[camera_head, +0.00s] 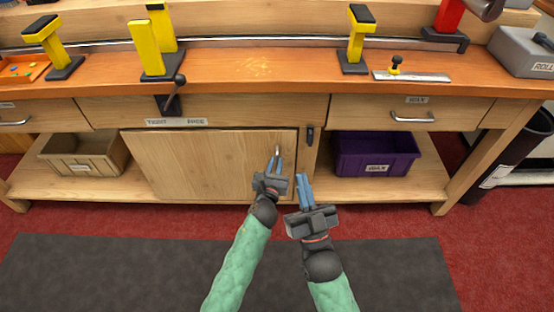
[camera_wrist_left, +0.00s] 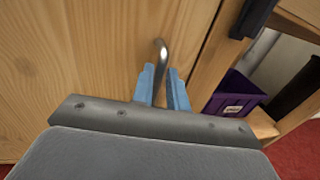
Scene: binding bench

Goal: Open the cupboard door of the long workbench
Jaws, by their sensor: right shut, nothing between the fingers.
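The cupboard door (camera_head: 205,165) of the long workbench is a plain light-wood panel under the middle of the bench. It looks closed, flush with its frame. Its metal handle (camera_head: 277,150) is near the door's right edge and shows as a curved bar in the left wrist view (camera_wrist_left: 161,52). My right gripper (camera_head: 303,182) is shut and empty, just right of the left one, in front of the bench.
A purple bin (camera_head: 345,155) stands on the open shelf right of the door, a beige bin (camera_head: 62,160) left of it. A dark latch-like part (camera_head: 310,136) is on the post beside the door. Yellow clamps (camera_head: 357,40) stand on the bench top. A dark mat (camera_head: 130,270) covers the floor.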

